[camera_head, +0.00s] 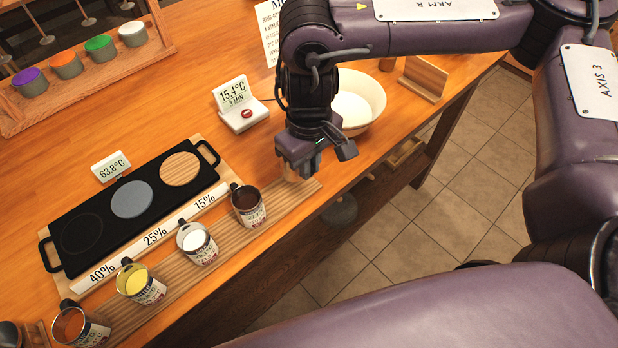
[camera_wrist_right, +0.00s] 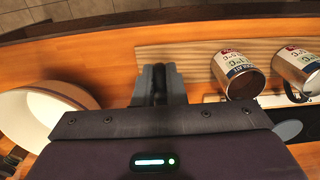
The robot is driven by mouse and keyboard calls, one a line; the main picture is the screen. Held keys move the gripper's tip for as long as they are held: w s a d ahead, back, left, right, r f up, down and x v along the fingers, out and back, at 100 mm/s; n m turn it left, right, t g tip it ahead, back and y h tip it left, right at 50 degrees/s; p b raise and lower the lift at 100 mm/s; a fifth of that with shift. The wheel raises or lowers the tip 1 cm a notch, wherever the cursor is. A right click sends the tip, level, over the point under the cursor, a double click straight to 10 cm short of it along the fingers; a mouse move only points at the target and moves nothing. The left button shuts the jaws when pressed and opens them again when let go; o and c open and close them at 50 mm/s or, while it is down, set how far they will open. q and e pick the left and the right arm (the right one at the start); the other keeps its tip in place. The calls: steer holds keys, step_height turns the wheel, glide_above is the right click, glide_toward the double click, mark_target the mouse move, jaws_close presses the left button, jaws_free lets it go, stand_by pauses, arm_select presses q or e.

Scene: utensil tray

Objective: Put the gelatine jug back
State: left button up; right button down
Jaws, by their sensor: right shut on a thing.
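Several labelled metal jugs stand along the wooden strip (camera_head: 222,240) at the table's front: dark brown (camera_head: 249,212), white (camera_head: 201,250), yellow (camera_head: 147,289) and orange-brown (camera_head: 88,330). Their labels are too small to read, so I cannot tell which holds gelatine. My right gripper (camera_head: 298,165) is low over the strip's right end, right of the dark brown jug and apart from it. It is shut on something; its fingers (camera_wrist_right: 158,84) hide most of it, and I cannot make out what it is. The dark brown jug also shows in the right wrist view (camera_wrist_right: 238,76). My left gripper is not in view.
A black tray (camera_head: 102,225) with round pads lies behind the jugs, with a percent strip (camera_head: 155,236) along it. A 15.4°C display (camera_head: 240,105) stands behind. A cream bowl (camera_head: 368,90) is beyond my gripper. A rack of coloured cups (camera_head: 85,75) stands back left.

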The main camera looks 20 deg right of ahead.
steer(key=shift+w+f, duration=0.1)
steer(key=shift+f, duration=0.75)
step_height(320, 180, down, 4)
steer(key=shift+r+b, duration=0.25)
steer(key=shift+b, duration=0.05)
steer(key=shift+f, duration=0.15)
steer(key=c, duration=1.5)
jaws_free()
step_height(320, 180, up, 12)
steer(key=shift+r+p, duration=0.15)
steer(key=shift+p, duration=0.15)
